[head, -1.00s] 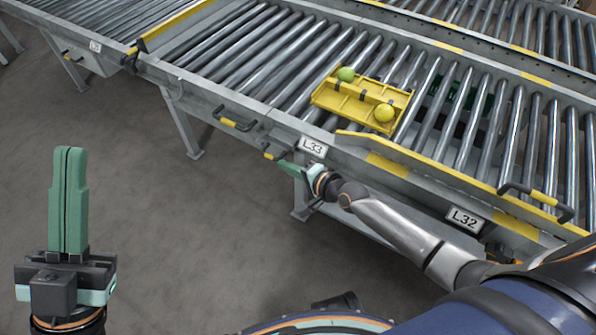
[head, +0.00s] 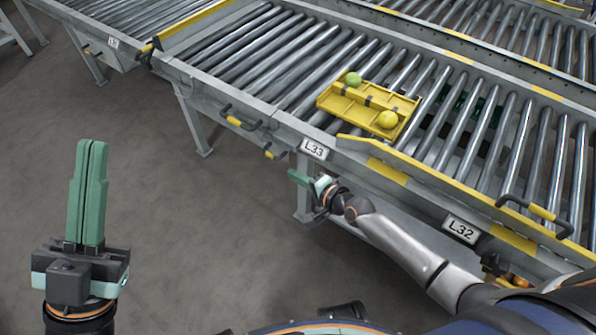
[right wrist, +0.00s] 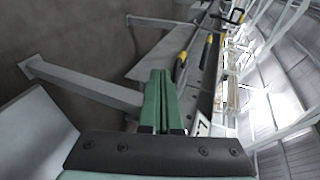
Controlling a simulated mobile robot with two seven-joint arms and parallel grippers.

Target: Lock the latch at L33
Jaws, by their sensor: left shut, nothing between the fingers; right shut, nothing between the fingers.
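The latch (head: 275,153) at L33 is a small dark lever with a yellow grip on the conveyor's side rail, just left of the white L33 sign (head: 314,149). I cannot tell from its pose whether it is locked. My right gripper (head: 292,173) is shut and empty, a little below and right of the latch, apart from it. In the right wrist view its green fingers (right wrist: 160,82) point along the rail, with the yellow latch grip (right wrist: 181,66) beyond and to the right of their tips. My left gripper (head: 93,145) is shut and empty, upright over the floor at left.
A black and yellow handle (head: 238,120) sits on the rail left of the latch. A yellow tray (head: 345,103) with a green and a yellow tomato rests on the rollers. The L32 sign (head: 461,229) is further right. A conveyor leg (head: 303,197) stands behind my right gripper. Floor at left is clear.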

